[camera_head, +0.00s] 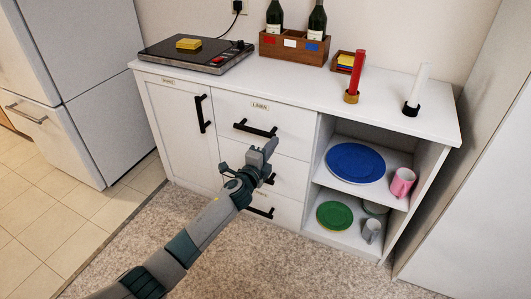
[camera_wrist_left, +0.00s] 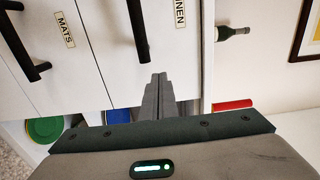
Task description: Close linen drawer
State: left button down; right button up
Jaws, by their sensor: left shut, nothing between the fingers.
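The linen drawer (camera_head: 289,126) is the top drawer of the white cabinet and carries a LINEN label and a black bar handle (camera_head: 255,129). Its front looks about flush with the cabinet; I cannot tell whether a small gap is left. My left gripper (camera_head: 270,144) is shut and empty, in front of the drawers, just below and right of the handle in the head view. In the left wrist view the closed fingers (camera_wrist_left: 158,78) point towards the linen drawer's front, near its handle (camera_wrist_left: 138,30). I cannot tell whether they touch it. My right gripper is not in view.
Lower drawers with black handles sit beneath, one labelled MATS (camera_wrist_left: 64,30). Open shelves at right hold a blue plate (camera_head: 355,162), a pink mug (camera_head: 402,182) and a green plate (camera_head: 334,215). A red candle (camera_head: 357,72) and a bottle crate (camera_head: 293,48) stand on top.

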pick_arm(q)
jog(key=shift+p+v, duration=0.3)
jog(key=shift+v, duration=2.35)
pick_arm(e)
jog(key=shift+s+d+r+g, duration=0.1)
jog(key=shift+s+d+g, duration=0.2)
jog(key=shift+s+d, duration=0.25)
